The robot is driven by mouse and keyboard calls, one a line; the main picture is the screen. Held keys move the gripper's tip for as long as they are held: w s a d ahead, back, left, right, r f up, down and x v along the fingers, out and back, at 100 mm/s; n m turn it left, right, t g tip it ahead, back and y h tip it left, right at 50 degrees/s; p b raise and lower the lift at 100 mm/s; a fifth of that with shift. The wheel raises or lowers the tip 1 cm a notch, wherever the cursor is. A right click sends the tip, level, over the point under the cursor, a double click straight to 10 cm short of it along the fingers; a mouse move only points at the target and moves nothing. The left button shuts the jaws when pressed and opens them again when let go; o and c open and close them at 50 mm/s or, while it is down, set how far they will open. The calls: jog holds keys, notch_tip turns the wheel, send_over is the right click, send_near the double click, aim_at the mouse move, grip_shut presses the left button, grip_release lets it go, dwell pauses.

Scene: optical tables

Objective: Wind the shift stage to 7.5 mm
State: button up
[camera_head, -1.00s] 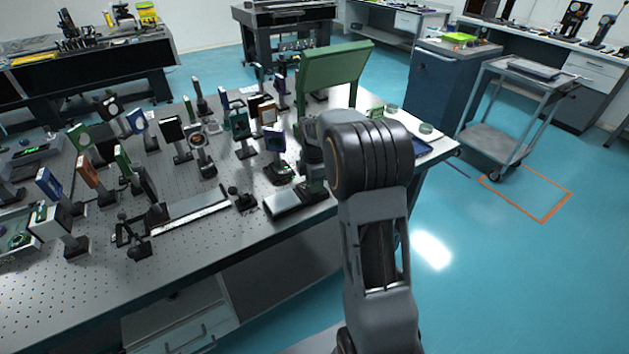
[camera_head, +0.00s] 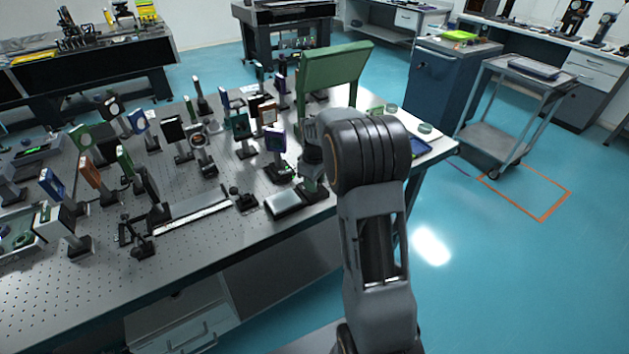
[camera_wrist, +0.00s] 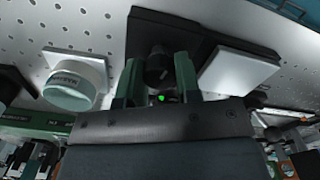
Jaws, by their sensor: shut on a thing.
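My gripper (camera_wrist: 157,78) shows in the wrist view with its two green fingers on either side of a dark round knob (camera_wrist: 158,64), shut on it. The knob stands by a dark base (camera_wrist: 205,24), with a pale plate (camera_wrist: 240,72) to its right; I take this to be the shift stage. No readable millimetre scale or reading shows. In the head view my gripper (camera_head: 312,185) is low at the table's front right edge, partly hidden by my arm. A grey metal block (camera_head: 284,203) lies just left of it.
The perforated optical table (camera_head: 110,240) holds many posts and mounts left of my gripper. A long rail (camera_head: 190,215) lies nearby. A green panel (camera_head: 335,65) stands behind my arm. In the wrist view a round white-and-green labelled part (camera_wrist: 75,82) sits close on the left.

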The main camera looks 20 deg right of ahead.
jog(key=m, duration=0.5)
jog(key=shift+m, duration=0.3)
jog(key=m, duration=0.5)
jog(key=shift+d+p, duration=0.1)
jog(key=shift+p, duration=0.2)
jog(key=m, duration=0.5)
jog(key=shift+m, duration=0.4)
jog(key=m, duration=0.4)
jog(key=shift+d+m, duration=0.1)
jog(key=shift+m, duration=0.3)
jog(key=shift+m, duration=0.3)
jog(key=o, duration=0.9)
notch_tip(320, 180, up, 14)
jog(key=shift+f, duration=0.1)
